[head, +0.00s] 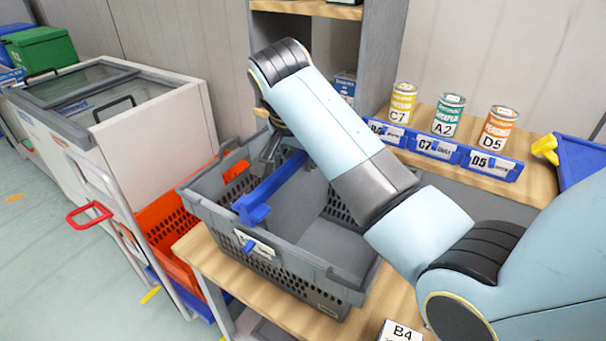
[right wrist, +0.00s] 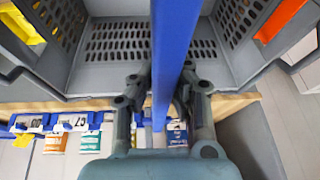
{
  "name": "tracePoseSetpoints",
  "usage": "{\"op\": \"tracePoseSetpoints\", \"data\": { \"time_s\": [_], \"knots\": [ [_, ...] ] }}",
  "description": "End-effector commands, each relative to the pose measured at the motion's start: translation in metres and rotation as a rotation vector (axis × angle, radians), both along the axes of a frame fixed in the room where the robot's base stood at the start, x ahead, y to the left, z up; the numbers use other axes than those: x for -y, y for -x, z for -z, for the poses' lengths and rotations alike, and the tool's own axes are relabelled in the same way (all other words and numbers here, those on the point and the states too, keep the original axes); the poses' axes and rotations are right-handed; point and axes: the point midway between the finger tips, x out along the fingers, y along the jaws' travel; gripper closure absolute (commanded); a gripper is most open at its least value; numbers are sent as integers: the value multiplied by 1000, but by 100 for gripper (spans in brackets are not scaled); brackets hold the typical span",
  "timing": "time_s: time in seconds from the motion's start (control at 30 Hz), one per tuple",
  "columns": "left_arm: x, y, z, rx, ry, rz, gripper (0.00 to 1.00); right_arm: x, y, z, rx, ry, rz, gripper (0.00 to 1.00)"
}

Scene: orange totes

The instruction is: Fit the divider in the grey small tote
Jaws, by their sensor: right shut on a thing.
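The divider (head: 272,190) is a long blue bar or panel. It lies across the grey small tote (head: 310,258), with its near end close to the near rim, left of the tote's middle. I cannot tell whether its ends rest on the rims or hang just above. My right gripper (head: 270,150) is shut on the divider near its far part; my arm partly hides the far end. In the right wrist view, both fingers (right wrist: 164,95) clasp the blue divider (right wrist: 174,45) from its two sides, above the tote's slotted wall (right wrist: 115,45). My left gripper is not in view.
The tote stands on a wooden bench (head: 203,262). A shelf with yellow (head: 402,104), teal (head: 448,115) and orange (head: 499,127) cans and blue label bins (head: 437,147) is behind it. Orange totes (head: 170,240) on a cart stand left. A blue tote (head: 580,168) is right.

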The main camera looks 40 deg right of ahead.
Motion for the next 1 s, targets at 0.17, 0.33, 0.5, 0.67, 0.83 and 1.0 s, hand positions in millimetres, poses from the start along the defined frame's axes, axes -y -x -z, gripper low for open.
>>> {"op": "tracePoseSetpoints", "data": {
  "time_s": [0.17, 0.33, 0.5, 0.67, 0.83, 1.0],
  "knots": [
    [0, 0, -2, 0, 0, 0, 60, 0, 0, 25, -2, 0, 0, 100],
    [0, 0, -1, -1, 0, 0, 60, 0, 0, 28, 0, 0, 0, 100],
    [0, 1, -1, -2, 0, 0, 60, 0, 0, 29, 0, 0, 0, 100],
    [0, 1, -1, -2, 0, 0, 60, 0, 0, 34, 0, 0, -1, 100],
    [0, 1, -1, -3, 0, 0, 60, 0, 1, 40, -1, 0, 0, 100],
    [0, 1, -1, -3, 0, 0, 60, 0, 1, 40, -1, 0, 0, 84]
  ]
}}
